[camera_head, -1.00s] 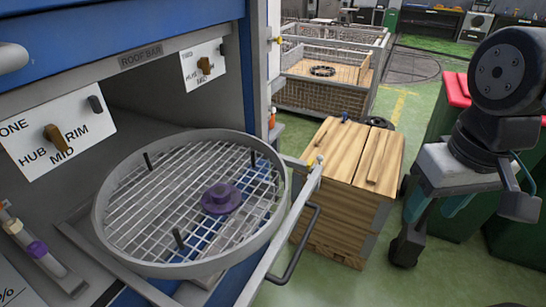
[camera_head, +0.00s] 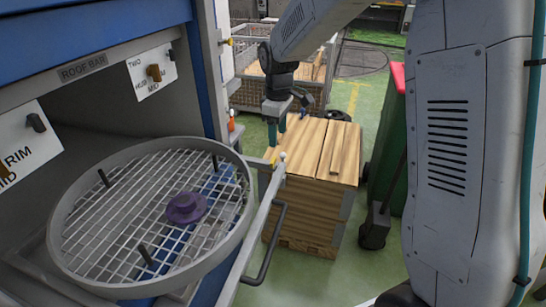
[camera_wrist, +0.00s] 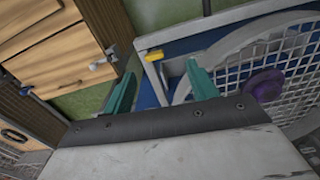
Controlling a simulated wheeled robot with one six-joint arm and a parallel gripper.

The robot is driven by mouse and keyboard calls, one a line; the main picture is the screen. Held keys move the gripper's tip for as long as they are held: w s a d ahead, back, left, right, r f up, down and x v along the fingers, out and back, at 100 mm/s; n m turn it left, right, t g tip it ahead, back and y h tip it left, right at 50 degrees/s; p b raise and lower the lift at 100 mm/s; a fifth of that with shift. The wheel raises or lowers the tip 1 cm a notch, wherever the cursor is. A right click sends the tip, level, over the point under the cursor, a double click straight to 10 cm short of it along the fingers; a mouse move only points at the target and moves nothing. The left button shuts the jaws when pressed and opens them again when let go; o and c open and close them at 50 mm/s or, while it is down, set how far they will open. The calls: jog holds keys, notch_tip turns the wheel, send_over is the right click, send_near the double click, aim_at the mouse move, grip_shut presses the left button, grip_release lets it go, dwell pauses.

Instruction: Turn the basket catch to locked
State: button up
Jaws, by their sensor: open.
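The round wire basket (camera_head: 150,285) sits on its pulled-out slide, with a purple hub (camera_head: 186,208) near its middle. At the slide's outer corner is a small yellow piece (camera_head: 271,160) beside a pale knob; which part is the basket catch, and its setting, I cannot tell. My gripper (camera_head: 276,135) hangs just above and behind that corner, pointing down, with teal fingers. In the wrist view the yellow piece (camera_wrist: 154,55) lies between and beyond the open fingers (camera_wrist: 160,72), apart from them. A grey knobbed part (camera_wrist: 103,65) lies left of the left finger. Nothing is held.
A slatted wooden box (camera_head: 320,180) stands right behind the slide's corner. A black bar handle (camera_head: 272,245) runs along the slide's front. A mesh crate (camera_head: 250,93) and a green bin (camera_head: 395,150) stand farther back. Green floor shows between them.

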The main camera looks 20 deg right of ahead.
aim_at(273, 160)
jog(key=shift+n, duration=0.5)
jog(key=w+f, duration=0.1)
jog(key=f, duration=0.1)
jog(key=w+f, duration=0.1)
jog(key=shift+w+a+f, duration=0.25)
jog(key=shift+w+f, duration=0.1)
notch_tip(273, 160, down, 7)
jog(key=shift+f, duration=0.15)
jog(key=c, duration=1)
